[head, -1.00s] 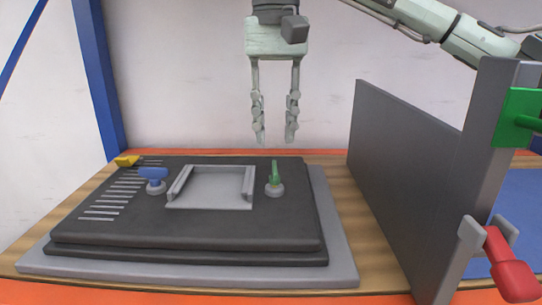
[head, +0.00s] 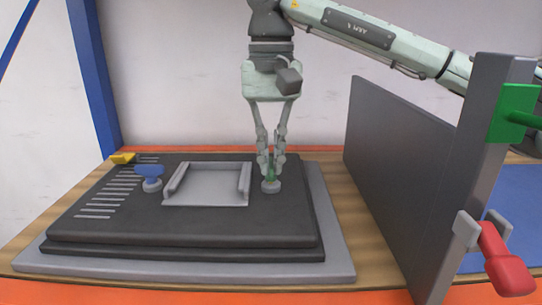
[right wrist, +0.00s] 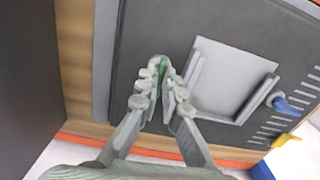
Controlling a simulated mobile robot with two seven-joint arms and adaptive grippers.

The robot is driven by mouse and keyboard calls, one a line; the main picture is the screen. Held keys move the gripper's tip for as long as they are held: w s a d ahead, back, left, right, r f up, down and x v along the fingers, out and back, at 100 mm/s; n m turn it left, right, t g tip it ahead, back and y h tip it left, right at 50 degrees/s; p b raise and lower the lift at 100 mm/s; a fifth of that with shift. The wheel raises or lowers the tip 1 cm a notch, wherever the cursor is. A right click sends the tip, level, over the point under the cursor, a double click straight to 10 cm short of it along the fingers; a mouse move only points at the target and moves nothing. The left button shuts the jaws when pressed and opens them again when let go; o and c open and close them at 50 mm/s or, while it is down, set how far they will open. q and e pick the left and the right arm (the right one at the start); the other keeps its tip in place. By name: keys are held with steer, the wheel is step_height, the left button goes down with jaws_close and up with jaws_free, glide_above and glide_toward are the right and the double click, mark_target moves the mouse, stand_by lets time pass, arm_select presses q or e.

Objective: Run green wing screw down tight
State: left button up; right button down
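The green wing screw (head: 271,172) stands upright in a round grey boss (head: 271,187) on the dark TV back panel (head: 180,222), right of the square bracket. My right gripper (head: 271,172) points down over it, with its fingers closed in on both sides of the green wing. In the right wrist view the green wing (right wrist: 163,66) shows between the fingertips (right wrist: 158,62), which hide part of it. My left gripper is not in view.
A blue wing screw (head: 149,173) and a yellow piece (head: 122,158) are at the panel's left. A grey bracket (head: 206,184) lies between the screws. A tall grey board (head: 400,165) with green (head: 514,113) and red (head: 503,262) handled parts stands at right.

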steer(key=shift+m, duration=0.3)
